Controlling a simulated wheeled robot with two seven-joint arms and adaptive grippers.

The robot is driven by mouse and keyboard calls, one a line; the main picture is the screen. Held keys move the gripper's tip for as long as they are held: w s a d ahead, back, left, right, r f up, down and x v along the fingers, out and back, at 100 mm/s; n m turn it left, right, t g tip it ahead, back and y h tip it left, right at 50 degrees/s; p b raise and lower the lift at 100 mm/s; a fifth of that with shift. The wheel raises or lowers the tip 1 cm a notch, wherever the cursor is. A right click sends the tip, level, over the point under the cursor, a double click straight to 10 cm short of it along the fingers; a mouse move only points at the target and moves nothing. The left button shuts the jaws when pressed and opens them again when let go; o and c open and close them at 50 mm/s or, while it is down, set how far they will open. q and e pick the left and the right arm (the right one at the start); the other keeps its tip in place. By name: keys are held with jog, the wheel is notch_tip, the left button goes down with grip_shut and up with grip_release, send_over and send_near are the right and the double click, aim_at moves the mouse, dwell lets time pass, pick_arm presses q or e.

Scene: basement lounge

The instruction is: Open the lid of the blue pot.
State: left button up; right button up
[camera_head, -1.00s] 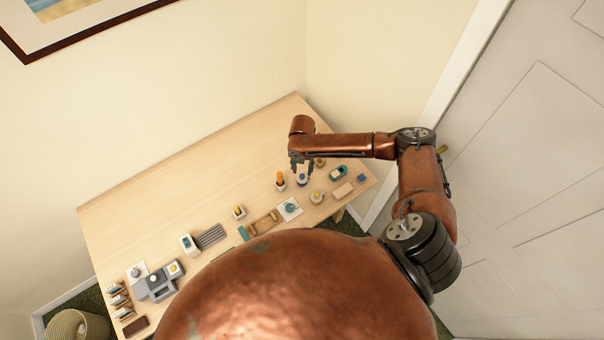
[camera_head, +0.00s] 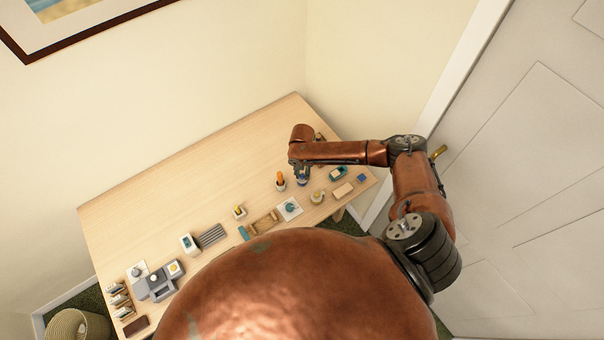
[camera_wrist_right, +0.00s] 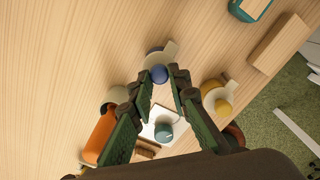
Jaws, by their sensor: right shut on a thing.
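The blue pot (camera_head: 302,182) stands on the table below my right gripper, partly covered by it in the head view. In the right wrist view, a pale pot body with a side tab (camera_wrist_right: 165,53) shows beyond the fingertips. Its round blue lid or knob (camera_wrist_right: 159,73) lies between the tips. My right gripper (camera_head: 301,172) points down at it and is shut on this blue part; its fingertips (camera_wrist_right: 165,77) also show in the wrist view. I cannot see whether the lid is lifted off the body. My left gripper is not in view.
An orange-topped item (camera_head: 280,181) stands close left of the pot and a yellow-topped pot (camera_head: 317,197) close by at lower right. A white tile with a teal piece (camera_head: 289,209) lies nearer. The table's (camera_head: 200,165) back half is clear. A wall rises behind.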

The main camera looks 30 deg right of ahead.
grip_shut()
jog(key=shift+w, duration=0.1)
jog(key=m+p, duration=0.1)
jog(key=m, duration=0.1)
jog(key=w+m+p, duration=0.1)
jog(key=shift+r+m, duration=0.1)
jog(key=shift+m, duration=0.3)
jog(key=m, duration=0.2)
jog(key=w+m+p, duration=0.1)
jog(key=m+p, duration=0.1)
jog(key=m, duration=0.1)
jog(key=shift+w+d+m, duration=0.3)
jog(key=shift+d, duration=0.1)
jog(key=m, duration=0.1)
jog(key=d+m+p, duration=0.1)
jog(key=m, duration=0.1)
jog(key=w+m+p, duration=0.1)
jog(key=m, duration=0.1)
jog(key=shift+d, duration=0.2)
jog(key=m, duration=0.1)
jog(key=d+m+p, duration=0.1)
jog(key=m, duration=0.1)
jog(key=shift+w+m, duration=0.1)
jog(key=shift+m, duration=0.2)
jog(key=shift+d+m+p, duration=0.4)
jog(key=shift+m+p, duration=0.05)
jog(key=shift+m, duration=0.75)
